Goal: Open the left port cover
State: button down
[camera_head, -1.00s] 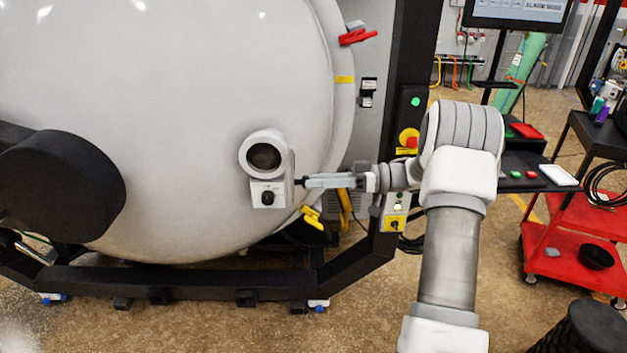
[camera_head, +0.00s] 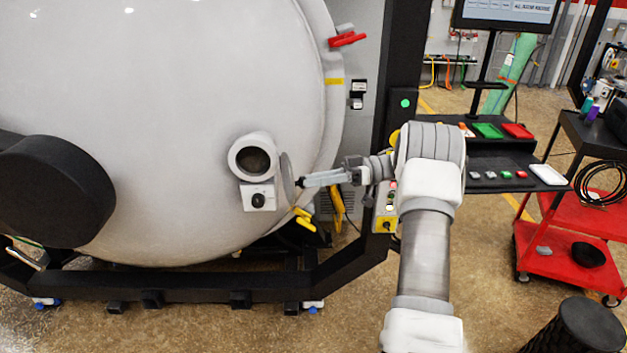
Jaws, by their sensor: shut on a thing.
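The round port (camera_head: 252,160) sticks out from the pale furnace door and shows a dark window inside its ring. The port cover (camera_head: 287,176) is a thin disc, seen nearly edge-on, standing swung out at the port's right side. The port's front is uncovered. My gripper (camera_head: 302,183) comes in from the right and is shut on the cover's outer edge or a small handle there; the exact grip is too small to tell. A white box with a black knob (camera_head: 258,198) sits just below the port.
The large furnace door (camera_head: 150,90) fills the left. A black cylinder (camera_head: 55,190) juts from it. Yellow handles (camera_head: 306,219) and a black frame post (camera_head: 400,70) stand near my arm. A red cart (camera_head: 565,260) and a black bin (camera_head: 585,325) are at the right.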

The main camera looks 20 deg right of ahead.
jog(key=c, duration=0.5)
grip_release()
jog(key=shift+a+r, duration=0.1)
jog(key=shift+c, duration=0.2)
jog(key=s+d, duration=0.1)
jog(key=d, duration=1.1)
jog(key=shift+s, duration=0.3)
